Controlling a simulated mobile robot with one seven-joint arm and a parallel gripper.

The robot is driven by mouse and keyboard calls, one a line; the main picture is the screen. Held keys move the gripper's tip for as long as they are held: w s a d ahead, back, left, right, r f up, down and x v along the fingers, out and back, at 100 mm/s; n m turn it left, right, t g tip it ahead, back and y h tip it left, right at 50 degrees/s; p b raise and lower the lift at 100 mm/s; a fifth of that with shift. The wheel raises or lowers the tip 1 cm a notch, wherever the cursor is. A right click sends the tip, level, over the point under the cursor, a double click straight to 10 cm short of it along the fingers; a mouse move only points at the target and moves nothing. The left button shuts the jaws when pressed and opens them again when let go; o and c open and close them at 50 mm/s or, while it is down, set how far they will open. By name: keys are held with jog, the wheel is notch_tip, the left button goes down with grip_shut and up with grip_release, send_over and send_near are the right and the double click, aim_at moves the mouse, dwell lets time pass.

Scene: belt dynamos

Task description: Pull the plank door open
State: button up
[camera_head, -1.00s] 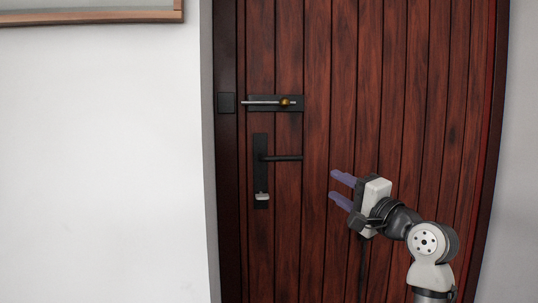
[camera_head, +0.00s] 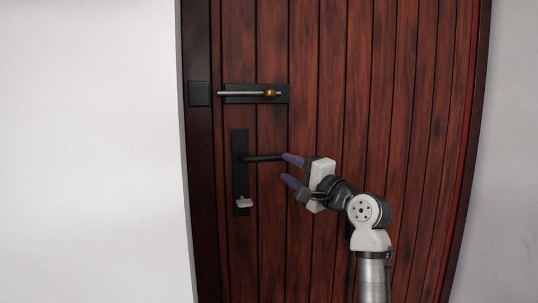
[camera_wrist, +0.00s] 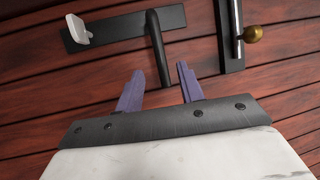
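The dark red plank door (camera_head: 340,120) stands shut in its frame. Its black lever handle (camera_head: 265,157) sticks out level to the right from a tall black plate (camera_head: 240,172). The lever also shows in the wrist view (camera_wrist: 158,48). My gripper (camera_head: 288,169) is open and empty at the lever's free end. In the wrist view my gripper (camera_wrist: 160,70) has one finger on each side of the lever's tip. I cannot tell whether either finger touches it. A white key or thumb-turn (camera_head: 244,202) sits low on the plate.
Above the handle is a sliding bolt (camera_head: 256,94) with a steel rod and brass knob (camera_head: 269,93). A small dark square plate (camera_head: 199,93) is on the frame beside it. I cannot tell whether the rod enters it. White wall (camera_head: 90,150) lies left.

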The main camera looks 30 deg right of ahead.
aim_at(273, 159)
jog(key=p+x, duration=0.1)
jog(key=x, duration=0.7)
jog(key=shift+p, duration=0.4)
jog(key=shift+c, duration=0.4)
grip_shut()
